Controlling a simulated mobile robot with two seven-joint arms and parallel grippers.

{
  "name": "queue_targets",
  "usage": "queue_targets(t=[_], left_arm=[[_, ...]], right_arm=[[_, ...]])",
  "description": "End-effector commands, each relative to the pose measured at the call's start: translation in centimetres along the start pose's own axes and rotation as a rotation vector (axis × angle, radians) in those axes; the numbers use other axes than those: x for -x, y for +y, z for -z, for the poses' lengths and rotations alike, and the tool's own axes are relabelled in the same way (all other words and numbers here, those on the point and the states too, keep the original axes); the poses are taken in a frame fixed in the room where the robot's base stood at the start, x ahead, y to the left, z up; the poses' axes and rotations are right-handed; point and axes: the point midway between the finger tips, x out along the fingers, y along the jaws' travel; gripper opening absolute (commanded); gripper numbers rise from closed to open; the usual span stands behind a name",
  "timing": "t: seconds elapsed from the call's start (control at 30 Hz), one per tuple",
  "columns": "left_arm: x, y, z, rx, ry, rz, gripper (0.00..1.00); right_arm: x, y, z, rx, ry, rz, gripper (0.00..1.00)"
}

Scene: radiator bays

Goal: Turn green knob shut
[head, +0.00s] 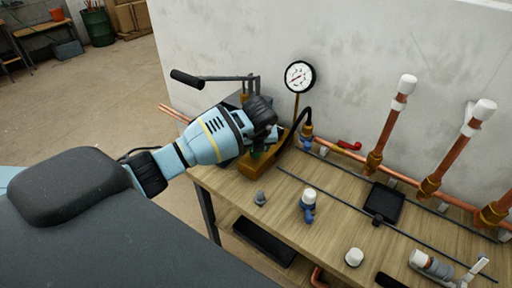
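A small patch of green (258,152), which looks like the green knob, shows just below my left gripper at the left end of the bench. Most of it is hidden behind the gripper. My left gripper (268,136) comes in from the left and is right over the brass-coloured block (242,168) there. Its fingers are dark and partly hidden, so I cannot tell whether they are closed on the knob or only beside it. My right gripper is not in view.
A pressure gauge (299,77) and a long black lever handle (187,79) stand close to the gripper. A red handle (349,145), a blue valve with a white cap (309,199) and upright copper pipes (390,126) are farther right. A white wall (360,45) rises behind the wooden bench (335,235).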

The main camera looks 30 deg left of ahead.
Motion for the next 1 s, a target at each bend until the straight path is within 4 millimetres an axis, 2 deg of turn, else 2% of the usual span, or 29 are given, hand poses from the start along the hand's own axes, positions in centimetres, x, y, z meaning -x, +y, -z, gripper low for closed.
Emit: queue_targets(t=[0.17, 0.5, 0.77, 1.0], left_arm=[[0.06, -0.01, -0.02, 0.000, 0.000, 0.001, 0.54], [0.07, -0.01, -0.03, 0.000, 0.000, 0.001, 0.11], [0.10, 0.06, -0.06, -0.025, 0.000, 0.010, 0.11], [0.15, 0.19, -0.13, -0.135, -0.002, 0.056, 0.11]], right_arm=[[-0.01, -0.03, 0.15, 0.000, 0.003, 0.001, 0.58], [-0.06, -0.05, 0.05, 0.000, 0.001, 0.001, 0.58], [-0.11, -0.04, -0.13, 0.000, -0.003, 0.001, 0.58], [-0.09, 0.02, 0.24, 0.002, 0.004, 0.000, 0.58]])
